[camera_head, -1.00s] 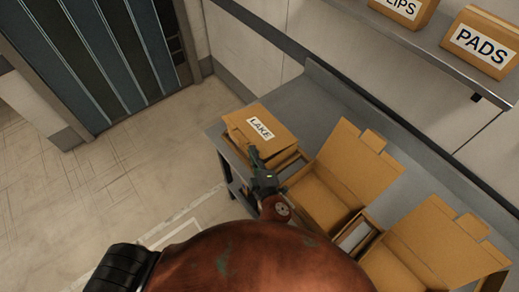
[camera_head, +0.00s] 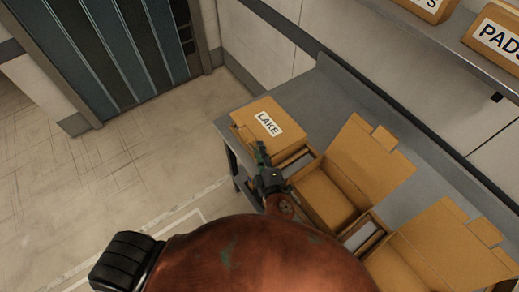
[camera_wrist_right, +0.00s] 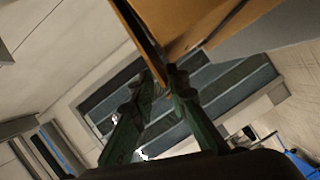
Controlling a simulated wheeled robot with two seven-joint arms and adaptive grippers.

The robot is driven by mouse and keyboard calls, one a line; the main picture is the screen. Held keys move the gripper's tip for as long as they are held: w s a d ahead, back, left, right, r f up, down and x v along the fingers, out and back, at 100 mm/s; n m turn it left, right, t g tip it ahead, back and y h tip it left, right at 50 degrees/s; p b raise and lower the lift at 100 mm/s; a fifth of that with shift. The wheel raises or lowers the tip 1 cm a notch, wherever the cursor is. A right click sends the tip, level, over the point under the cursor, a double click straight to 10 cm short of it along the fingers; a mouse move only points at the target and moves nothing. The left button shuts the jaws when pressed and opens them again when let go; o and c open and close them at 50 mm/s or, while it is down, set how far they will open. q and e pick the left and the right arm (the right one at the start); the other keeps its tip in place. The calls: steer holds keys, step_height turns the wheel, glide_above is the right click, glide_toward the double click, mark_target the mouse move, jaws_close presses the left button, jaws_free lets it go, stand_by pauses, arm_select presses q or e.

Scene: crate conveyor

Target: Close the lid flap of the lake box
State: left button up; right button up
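The lake box (camera_head: 286,141) is a brown cardboard box with a white LAKE label, at the left end of the grey table. Its lid flap (camera_head: 256,112) lies low over the top, close to flat. I cannot tell whether it is fully down. My right gripper (camera_head: 261,149) is at the box's near edge, close to the lid. In the right wrist view, its two green fingers (camera_wrist_right: 160,82) converge with a narrow gap at the tips, and a cardboard edge (camera_wrist_right: 150,42) runs down to them. Whether they grip it is unclear. My left gripper is out of view.
Two open cardboard boxes stand right of the lake box, one in the middle (camera_head: 369,166) and one at lower right (camera_head: 452,247). A wall shelf (camera_head: 463,62) holds a PADS box (camera_head: 497,38) and another box. Floor is clear at left.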

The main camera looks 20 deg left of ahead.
steer(key=shift+o, duration=0.5)
steer(key=shift+r, duration=0.1)
steer(key=v, duration=1.2)
